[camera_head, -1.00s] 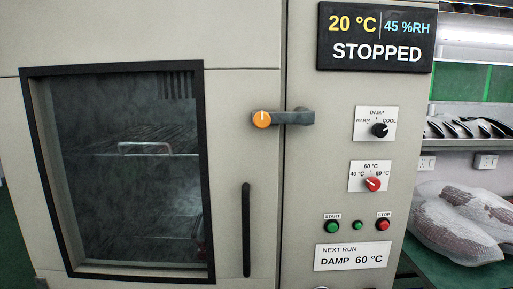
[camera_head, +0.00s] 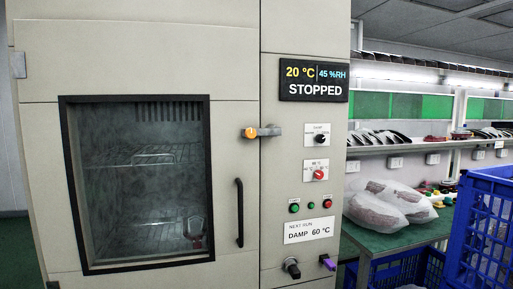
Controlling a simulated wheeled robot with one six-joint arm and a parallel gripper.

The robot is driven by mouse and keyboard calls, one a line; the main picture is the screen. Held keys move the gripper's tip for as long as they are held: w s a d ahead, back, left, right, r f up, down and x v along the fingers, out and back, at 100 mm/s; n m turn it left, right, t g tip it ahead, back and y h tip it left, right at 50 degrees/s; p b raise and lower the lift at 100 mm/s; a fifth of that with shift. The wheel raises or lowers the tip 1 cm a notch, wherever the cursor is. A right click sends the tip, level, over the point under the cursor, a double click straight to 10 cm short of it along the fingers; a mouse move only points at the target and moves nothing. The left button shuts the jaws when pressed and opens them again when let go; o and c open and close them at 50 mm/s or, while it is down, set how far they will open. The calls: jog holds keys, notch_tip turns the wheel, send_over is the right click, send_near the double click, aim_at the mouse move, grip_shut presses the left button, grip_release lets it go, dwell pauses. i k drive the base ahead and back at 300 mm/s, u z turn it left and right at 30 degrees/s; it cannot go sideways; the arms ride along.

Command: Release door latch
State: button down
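The chamber door (camera_head: 234,140) is shut, with a dark-framed window on its left part. The door latch (camera_head: 262,132) is a grey lever with an orange round knob at its left end. It lies horizontally across the seam between the door and the control panel. A black vertical door handle (camera_head: 240,212) is below it. Through the window, wire racks (camera_head: 150,155) show, and a small item with red on it (camera_head: 195,230) is on the lower rack. My gripper is not in view.
The panel display (camera_head: 314,80) reads 20 °C, 45 %RH, STOPPED. Knobs, buttons and a "DAMP 60 °C" card (camera_head: 309,230) are below it. At right are a green table (camera_head: 390,240) with wrapped parts, a shelf, and a blue crate (camera_head: 488,230) close by.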

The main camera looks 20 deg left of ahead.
aim_at(250, 133)
jog(key=u, duration=0.15)
jog(key=i, duration=0.85)
